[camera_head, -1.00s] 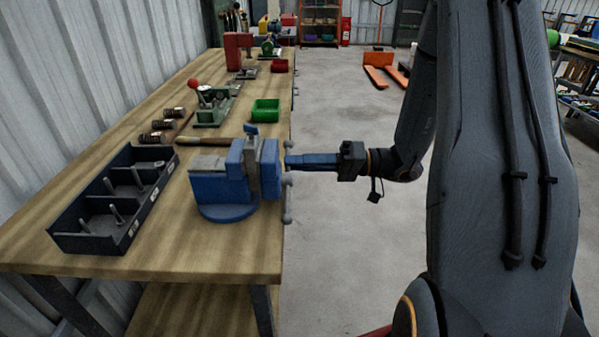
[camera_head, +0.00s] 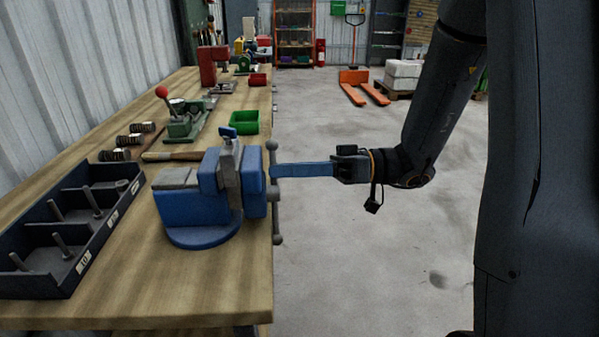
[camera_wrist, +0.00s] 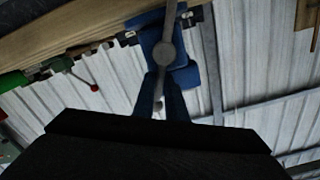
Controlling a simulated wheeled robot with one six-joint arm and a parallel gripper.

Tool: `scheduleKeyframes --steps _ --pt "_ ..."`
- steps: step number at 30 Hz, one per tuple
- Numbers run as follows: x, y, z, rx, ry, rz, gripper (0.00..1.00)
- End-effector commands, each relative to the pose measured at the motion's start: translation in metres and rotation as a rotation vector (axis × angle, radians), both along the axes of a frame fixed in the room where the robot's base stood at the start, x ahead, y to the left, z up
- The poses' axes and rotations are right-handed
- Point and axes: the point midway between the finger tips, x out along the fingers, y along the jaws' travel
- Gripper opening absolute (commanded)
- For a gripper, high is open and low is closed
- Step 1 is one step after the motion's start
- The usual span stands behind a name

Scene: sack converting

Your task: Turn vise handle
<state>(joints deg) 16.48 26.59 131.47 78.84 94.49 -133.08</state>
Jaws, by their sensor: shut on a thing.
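The blue vise (camera_head: 205,205) stands on a round base at the right edge of the workbench. Its grey handle (camera_head: 276,212) is a bar with ball ends, hanging close to upright on the bench's aisle side. My gripper (camera_head: 275,171) reaches in from the right with long blue fingers and is shut on the handle's upper part. In the wrist view the handle (camera_wrist: 171,20) runs past a round hub to a ball end between the fingers (camera_wrist: 160,98). The exact contact is partly hidden by the fingers.
A dark divided tray (camera_head: 62,232) with upright pins lies left of the vise. A wooden-handled tool (camera_head: 172,156), a green bin (camera_head: 244,122) and a red-knobbed press (camera_head: 183,118) lie behind it on the workbench (camera_head: 135,285).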

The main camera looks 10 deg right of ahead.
Motion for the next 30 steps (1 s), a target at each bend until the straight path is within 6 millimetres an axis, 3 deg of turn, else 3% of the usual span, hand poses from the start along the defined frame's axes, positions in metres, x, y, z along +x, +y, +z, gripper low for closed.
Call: scheduleKeyframes --steps 12,13,16,26,30 --pt "-0.003 0.004 -0.001 -0.002 -0.005 0.01 0.0" --pt "-0.002 0.004 -0.001 -0.002 -0.005 0.01 0.13" --pt "-0.002 0.003 0.0 -0.002 -0.005 0.008 0.3" --pt "-0.001 -0.001 0.0 -0.002 -0.006 0.002 0.3" --pt "-0.001 -0.015 -0.001 -0.001 -0.007 0.0 0.3"
